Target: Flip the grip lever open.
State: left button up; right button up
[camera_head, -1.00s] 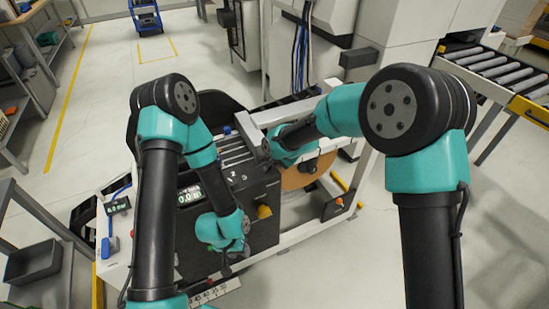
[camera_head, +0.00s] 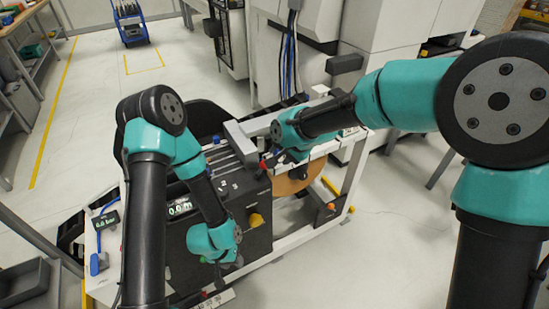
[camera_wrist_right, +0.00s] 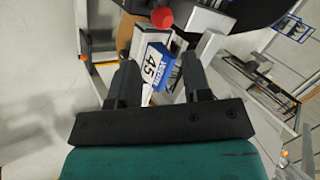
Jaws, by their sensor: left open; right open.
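In the right wrist view a red ball knob (camera_wrist_right: 162,18) sits at the top of the machine's mechanism, just beyond my fingertips. A white block with a blue face marked 45 (camera_wrist_right: 158,68) shows between the open fingers of my right gripper (camera_wrist_right: 160,76); I cannot tell whether they touch it. I cannot tell for sure which part is the grip lever. In the head view my right gripper (camera_head: 271,160) is at the top of the machine (camera_head: 262,205), small and partly hidden. My left gripper (camera_head: 226,266) is open and low at the machine's front, apart from the knob.
Shelves stand at the left and a large white cabinet (camera_head: 393,40) behind. The floor at lower right is clear.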

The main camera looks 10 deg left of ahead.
jog(key=shift+v, duration=2.2)
jog(key=s+d+f+g+h, duration=0.1)
jog(key=d+f, duration=0.7)
jog(key=f, duration=0.3)
jog(key=s+d+f, duration=0.2)
jog(key=d+f, duration=0.6)
jog(key=f, duration=0.3)
jog(key=s+d+f+n+g+h, duration=0.1)
jog(key=s+d+f, duration=1.3)
jog(key=s+f, duration=0.1)
jog(key=shift+s+d+n+g, duration=0.2)
jog(key=shift+s+n+g, duration=0.2)
jog(key=shift+s, duration=0.5)
